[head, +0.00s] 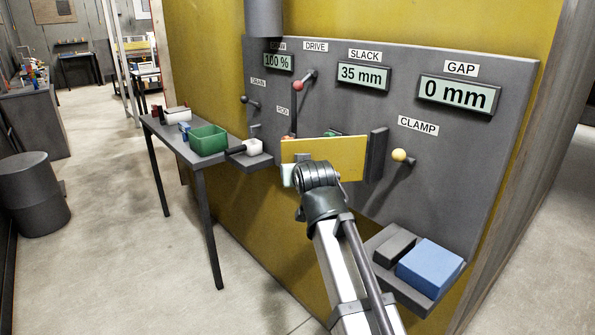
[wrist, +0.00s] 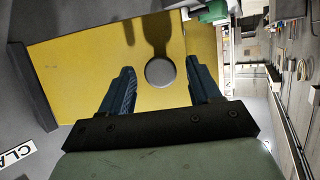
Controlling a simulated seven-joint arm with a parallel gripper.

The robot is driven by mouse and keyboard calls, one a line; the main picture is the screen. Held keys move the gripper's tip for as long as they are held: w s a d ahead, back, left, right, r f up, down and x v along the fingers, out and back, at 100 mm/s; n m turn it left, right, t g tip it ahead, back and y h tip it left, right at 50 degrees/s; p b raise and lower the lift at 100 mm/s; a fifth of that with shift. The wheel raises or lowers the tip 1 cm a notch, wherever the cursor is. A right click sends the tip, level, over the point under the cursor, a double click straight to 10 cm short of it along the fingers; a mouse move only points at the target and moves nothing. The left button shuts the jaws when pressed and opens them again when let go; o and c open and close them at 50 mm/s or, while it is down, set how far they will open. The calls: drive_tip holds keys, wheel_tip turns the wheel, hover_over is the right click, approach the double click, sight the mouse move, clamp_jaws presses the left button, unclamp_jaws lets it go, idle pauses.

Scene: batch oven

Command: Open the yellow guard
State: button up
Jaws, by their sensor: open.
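The yellow guard (head: 345,160) is a flat plate in front of the grey panel, next to a dark upright post (head: 376,154) at its right. In the wrist view the guard (wrist: 80,75) fills much of the picture, with a round grey disc (wrist: 159,72) on its face. I cannot tell whether the disc is a knob or a hole. My gripper (wrist: 161,70) is open in front of the guard, its fingers on either side of the disc with gaps to it. In the head view my wrist hides the fingers and part of the guard.
The panel (head: 440,140) carries several displays and levers, including a yellow-knobbed one (head: 399,155) right of the guard and a red-knobbed one (head: 298,86) above. A shelf with a blue block (head: 430,268) juts out below right. A side table holds a green bin (head: 208,140).

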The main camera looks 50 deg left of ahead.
drive_tip(key=shift+w+a+f, duration=0.1)
drive_tip(key=shift+w+a, duration=0.05)
drive_tip(key=shift+a, duration=0.1)
clamp_jaws()
idle(0.6)
